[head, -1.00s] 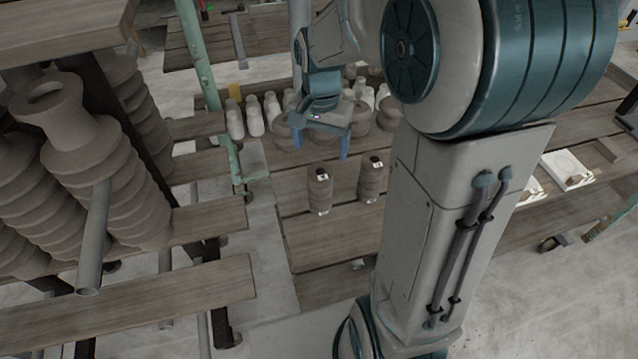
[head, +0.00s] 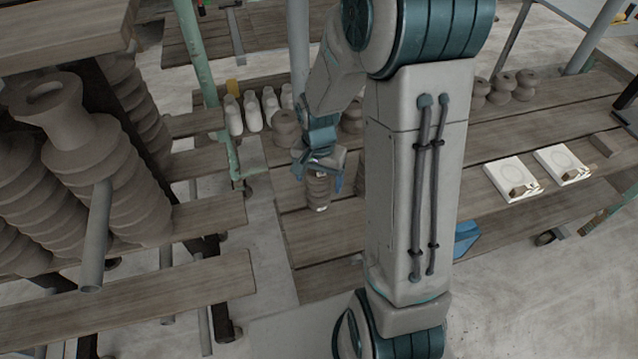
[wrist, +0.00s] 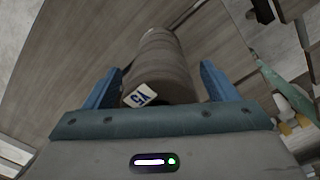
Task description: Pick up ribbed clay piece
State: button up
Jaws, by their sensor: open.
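The ribbed clay piece (head: 318,192) is a small brown-grey ribbed cylinder on the wooden plank table (head: 300,225). In the wrist view the ribbed clay piece (wrist: 162,58) lies between the two blue fingers, with a white label with dark marks at its near end. My gripper (head: 319,180) is over its upper part, one finger on each side. My gripper (wrist: 162,72) is open, with a gap visible between the piece and the right finger. The gap at the left finger is narrower. My arm hides part of the table to the right.
White bottles (head: 252,113) and a rounded ribbed pot (head: 286,127) stand behind my gripper. Tall stacked clay insulators (head: 95,170) fill the left rack. White square plates (head: 512,180) lie on the right. The table front is clear.

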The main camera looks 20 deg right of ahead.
jog(key=c, duration=1.5)
jog(key=shift+r, duration=0.1)
